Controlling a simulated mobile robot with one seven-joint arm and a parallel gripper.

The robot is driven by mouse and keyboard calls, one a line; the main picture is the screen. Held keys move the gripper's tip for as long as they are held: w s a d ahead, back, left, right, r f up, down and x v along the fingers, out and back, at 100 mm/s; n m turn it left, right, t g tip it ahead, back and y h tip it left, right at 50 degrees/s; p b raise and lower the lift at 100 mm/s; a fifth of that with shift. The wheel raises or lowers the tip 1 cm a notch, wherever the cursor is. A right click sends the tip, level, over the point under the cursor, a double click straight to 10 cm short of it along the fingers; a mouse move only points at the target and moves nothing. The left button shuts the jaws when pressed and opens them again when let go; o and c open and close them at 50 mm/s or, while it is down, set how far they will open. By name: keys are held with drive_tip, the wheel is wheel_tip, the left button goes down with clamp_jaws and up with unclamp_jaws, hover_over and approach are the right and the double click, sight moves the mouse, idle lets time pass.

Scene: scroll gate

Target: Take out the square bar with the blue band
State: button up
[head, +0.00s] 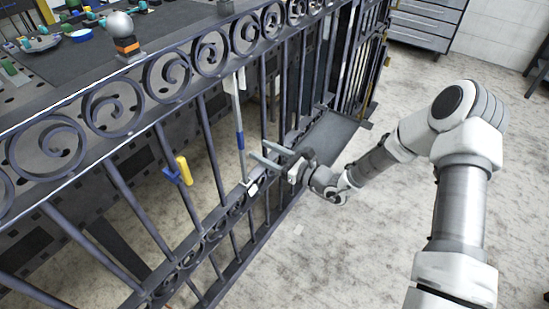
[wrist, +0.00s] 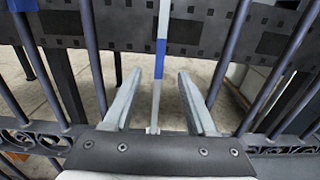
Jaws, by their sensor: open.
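The square bar (head: 238,118) is a slim, light grey upright in the scroll gate, with a blue band (head: 239,140) around its middle. In the wrist view the bar (wrist: 156,90) and its blue band (wrist: 161,46) stand between my fingers. My gripper (head: 258,152) is open at the bar's lower half, its two fingers (wrist: 160,100) apart on either side of it. I see gaps between the bar and both fingers. The scroll gate (head: 203,130) has dark round bars and scroll rows at top and bottom.
A yellow and blue clamp-like thing (head: 181,171) hangs on a gate bar to the left. A dark workbench (head: 170,30) with small items, including a grey ball (head: 119,24), stands behind the gate. The floor (head: 350,240) at the front right is clear.

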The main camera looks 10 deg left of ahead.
sight(242, 136)
drive_tip(key=shift+b+x, duration=0.65)
drive_tip(key=shift+x, duration=3.7)
clamp_jaws()
drive_tip(key=shift+s, duration=0.1)
drive_tip(key=shift+r+p, duration=0.75)
drive_tip(key=shift+r, duration=0.25)
drive_tip(key=shift+p+v, duration=0.75)
drive_tip(key=shift+v, duration=1.1)
